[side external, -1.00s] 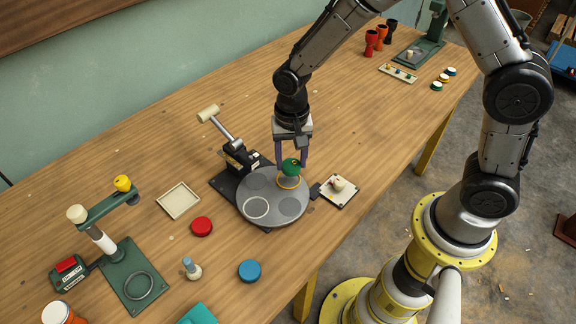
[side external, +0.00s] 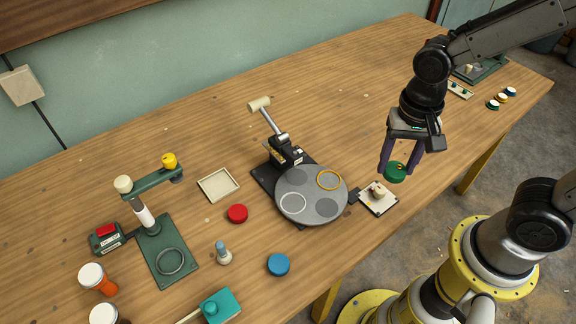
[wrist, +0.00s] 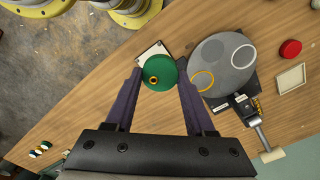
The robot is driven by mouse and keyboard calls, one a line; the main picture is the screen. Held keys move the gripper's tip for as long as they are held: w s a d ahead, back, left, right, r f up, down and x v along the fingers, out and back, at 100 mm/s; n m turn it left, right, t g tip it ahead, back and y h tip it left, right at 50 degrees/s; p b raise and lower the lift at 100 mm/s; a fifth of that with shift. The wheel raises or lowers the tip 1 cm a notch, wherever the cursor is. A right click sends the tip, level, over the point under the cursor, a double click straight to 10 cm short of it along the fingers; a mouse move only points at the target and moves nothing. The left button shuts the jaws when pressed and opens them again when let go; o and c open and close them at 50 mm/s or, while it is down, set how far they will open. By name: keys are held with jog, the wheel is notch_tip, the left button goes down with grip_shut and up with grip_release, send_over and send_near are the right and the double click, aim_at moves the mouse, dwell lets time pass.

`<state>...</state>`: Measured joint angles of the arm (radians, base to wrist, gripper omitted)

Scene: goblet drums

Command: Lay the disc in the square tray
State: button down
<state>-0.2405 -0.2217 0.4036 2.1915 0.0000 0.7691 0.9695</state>
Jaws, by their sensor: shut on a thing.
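My gripper (side external: 399,168) is shut on a green disc (side external: 395,175), holding it in the air to the right of the grey turntable, near the small white plate. In the wrist view the green disc (wrist: 162,70) sits between the fingertips and shows a small yellow ring with a dark centre. The cream square tray (side external: 218,186) lies empty on the table, left of the turntable. It also shows at the right edge of the wrist view (wrist: 291,79).
The turntable (side external: 325,212) has a yellow ring and a white ring on it; a lever press (side external: 284,152) stands behind. A red disc (side external: 237,214) and a blue disc (side external: 278,265) lie nearby. A white plate with a knob (side external: 378,200) is beside the turntable. A green stand (side external: 166,252) is left.

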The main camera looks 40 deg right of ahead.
jog(key=w+a+r, duration=0.2)
jog(key=w+r, duration=0.1)
jog(key=w, duration=0.2)
send_over(219, 184)
jog(key=s, duration=0.1)
jog(key=shift+n, duration=0.3)
jog(key=f, duration=1.3)
jog(key=shift+d+f, duration=0.1)
jog(key=shift+d, duration=0.15)
jog(key=shift+w+a+f, duration=0.3)
jog(key=shift+w+f, duration=0.25)
jog(key=shift+f, duration=1.55)
jog(key=shift+f, duration=0.2)
